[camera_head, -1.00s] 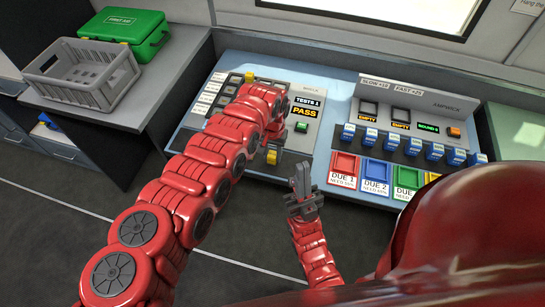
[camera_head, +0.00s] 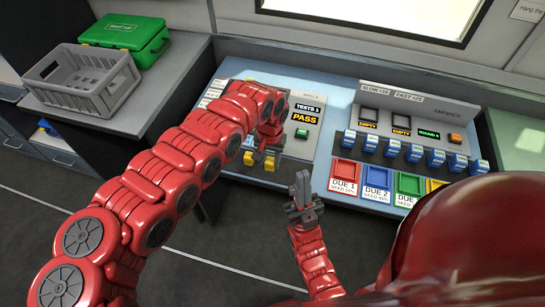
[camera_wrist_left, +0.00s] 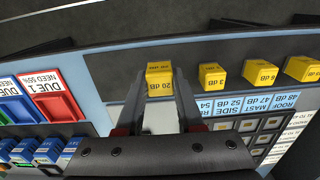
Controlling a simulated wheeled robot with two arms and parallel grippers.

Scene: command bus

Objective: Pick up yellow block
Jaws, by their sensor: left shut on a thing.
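My left gripper (camera_wrist_left: 160,88) is shut on a yellow block (camera_wrist_left: 160,84) marked 20 dB, with one finger on each side of it. In the head view the left gripper (camera_head: 268,148) is over the front edge of the left console, and a yellow block (camera_head: 269,163) shows at its tips. Another yellow block (camera_head: 248,158) is just left of it. The left wrist view shows more yellow blocks in the row, marked 3 dB (camera_wrist_left: 211,76) and 6 dB (camera_wrist_left: 259,73). I cannot tell whether the held block is clear of the console. My right gripper (camera_head: 302,186) looks shut and empty in front of the console.
A console with a PASS display (camera_head: 305,121) lies under my left arm. To its right are several blue blocks (camera_head: 415,152) and coloured trays, with a red one (camera_head: 344,172) nearest. A grey crate (camera_head: 83,80) and green first aid box (camera_head: 125,34) stand on the left counter.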

